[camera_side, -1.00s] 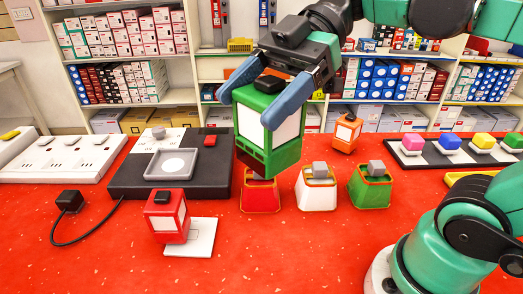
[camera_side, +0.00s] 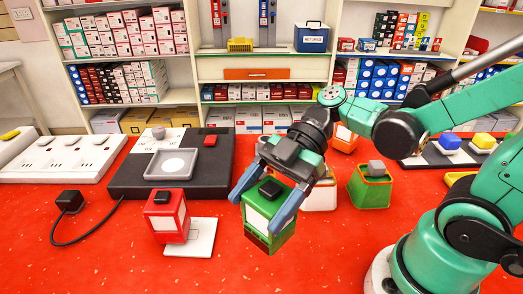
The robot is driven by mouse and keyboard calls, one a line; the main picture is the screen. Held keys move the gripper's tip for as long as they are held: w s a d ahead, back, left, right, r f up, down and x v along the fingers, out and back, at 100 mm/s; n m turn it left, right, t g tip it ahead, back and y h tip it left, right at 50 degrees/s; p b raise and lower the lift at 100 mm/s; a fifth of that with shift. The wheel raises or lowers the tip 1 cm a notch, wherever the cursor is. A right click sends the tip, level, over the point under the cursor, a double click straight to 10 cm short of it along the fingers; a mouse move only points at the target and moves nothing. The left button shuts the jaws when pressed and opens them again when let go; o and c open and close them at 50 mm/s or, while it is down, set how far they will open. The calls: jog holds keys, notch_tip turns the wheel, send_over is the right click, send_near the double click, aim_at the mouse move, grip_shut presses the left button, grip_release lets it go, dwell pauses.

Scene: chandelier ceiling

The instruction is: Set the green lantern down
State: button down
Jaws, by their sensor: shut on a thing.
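The green lantern (camera_side: 267,222) is a boxy green block with a pale side panel and a black knob on top. It is near the front middle of the red table in the side view. My gripper (camera_side: 262,213) is shut on it, with one blue finger on each side of its body. The lantern looks slightly turned, and its base is low over the red surface. I cannot tell whether the base touches the table.
A white holder (camera_side: 320,197) and a green holder (camera_side: 370,189) are right of my gripper. The front table is clear.

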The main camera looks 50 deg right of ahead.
aim_at(263, 226)
jog(key=shift+f, duration=2.65)
grip_release()
jog(key=w+d+r+m+t+h, duration=0.2)
jog(key=d+m+h, duration=0.4)
jog(key=m, duration=0.3)
jog(key=w+d+r+m+t+h, duration=0.2)
jog(key=d+m+t+h, duration=0.3)
jog(key=m, duration=0.4)
jog(key=shift+w+d+h, duration=0.55)
jog(key=shift+w+h, duration=0.05)
